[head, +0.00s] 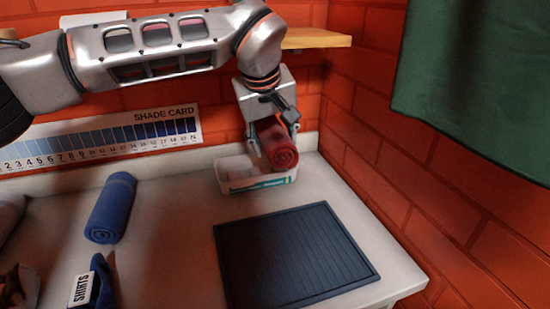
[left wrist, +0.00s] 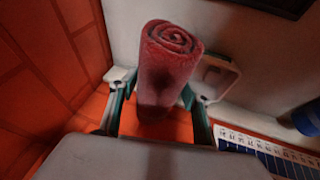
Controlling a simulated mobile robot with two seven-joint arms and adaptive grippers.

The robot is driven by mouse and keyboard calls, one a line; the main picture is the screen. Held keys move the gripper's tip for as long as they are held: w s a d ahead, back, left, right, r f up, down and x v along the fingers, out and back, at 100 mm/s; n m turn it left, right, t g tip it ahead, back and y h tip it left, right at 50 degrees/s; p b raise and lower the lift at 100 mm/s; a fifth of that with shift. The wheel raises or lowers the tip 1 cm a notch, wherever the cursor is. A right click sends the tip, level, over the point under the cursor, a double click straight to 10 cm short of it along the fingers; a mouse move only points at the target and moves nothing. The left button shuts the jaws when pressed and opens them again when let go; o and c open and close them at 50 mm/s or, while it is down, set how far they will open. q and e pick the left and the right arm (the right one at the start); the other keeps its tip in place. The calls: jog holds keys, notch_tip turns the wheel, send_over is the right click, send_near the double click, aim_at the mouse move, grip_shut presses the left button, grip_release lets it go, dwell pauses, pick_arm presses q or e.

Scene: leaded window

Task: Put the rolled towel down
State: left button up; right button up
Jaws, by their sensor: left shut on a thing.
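A red rolled towel (head: 284,158) is between the fingers of my left gripper (head: 273,130), which is shut on it. The towel's spiral end faces the head camera. It is at the right part of a white tray with a green label (head: 235,186), at the back of the counter. I cannot tell whether it touches the tray. In the left wrist view the towel (left wrist: 168,62) stands out between the fingers (left wrist: 158,105), and part of the white tray (left wrist: 217,77) shows beside it. My right gripper is not in view.
A dark ribbed mat (head: 290,255) lies in front of the tray on the pale counter (head: 180,215). A blue rolled towel (head: 110,208) and a "SHIRTS" label (head: 81,290) are on the left. A wooden shelf (head: 315,38) and green cloth (head: 480,85) hang above.

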pick_arm(q)
jog(key=shift+w+d+f+b, duration=0.1)
jog(key=shift+f+b, duration=0.1)
jog(key=shift+f, duration=0.95)
jog(key=shift+w+f+b, duration=0.1)
jog(key=shift+f+b, duration=0.05)
jog(key=shift+f, duration=1)
jog(key=o, duration=1.2)
jog(key=shift+o, duration=0.2)
